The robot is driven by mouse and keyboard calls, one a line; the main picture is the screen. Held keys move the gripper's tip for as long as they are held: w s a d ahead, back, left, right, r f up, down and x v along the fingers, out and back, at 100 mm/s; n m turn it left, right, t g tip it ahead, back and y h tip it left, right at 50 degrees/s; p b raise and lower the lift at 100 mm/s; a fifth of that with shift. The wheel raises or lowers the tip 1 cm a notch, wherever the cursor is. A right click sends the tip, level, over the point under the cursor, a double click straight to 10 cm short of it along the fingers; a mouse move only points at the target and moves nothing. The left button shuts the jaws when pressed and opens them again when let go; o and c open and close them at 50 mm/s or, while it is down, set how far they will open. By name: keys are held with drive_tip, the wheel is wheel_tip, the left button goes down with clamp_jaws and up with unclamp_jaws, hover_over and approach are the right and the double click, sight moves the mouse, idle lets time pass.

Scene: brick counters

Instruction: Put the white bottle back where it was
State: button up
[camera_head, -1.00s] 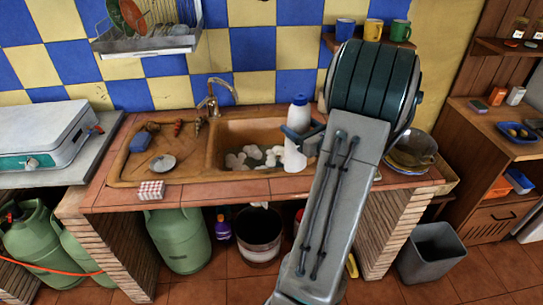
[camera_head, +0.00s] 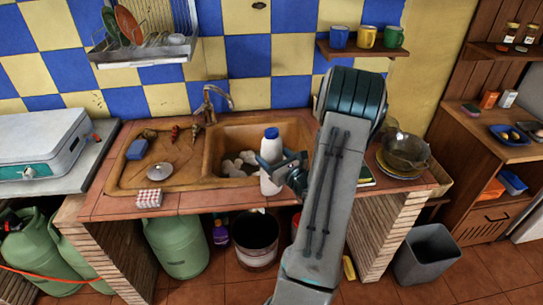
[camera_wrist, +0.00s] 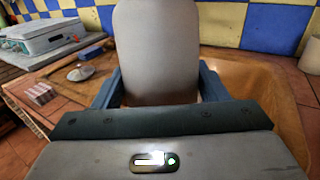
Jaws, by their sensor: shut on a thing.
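The white bottle (camera_head: 270,165) with a blue cap is upright in front of the right basin of the sink (camera_head: 243,130) in the head view. My gripper (camera_head: 272,172) is shut on its lower part, with the fingers on both sides. In the wrist view the bottle (camera_wrist: 157,50) fills the middle between the two blue-grey fingers (camera_wrist: 157,90). Its base is near the front edge of the counter (camera_head: 205,200); I cannot tell whether it touches the counter.
A blue sponge (camera_head: 137,149) and a round lid (camera_head: 155,172) lie on the drainboard. Stacked bowls (camera_head: 405,152) stand to the right of my arm. Mugs (camera_head: 366,37) stand on a wall shelf.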

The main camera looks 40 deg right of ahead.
drive_tip(key=shift+f, duration=0.15)
drive_tip(key=o, duration=1)
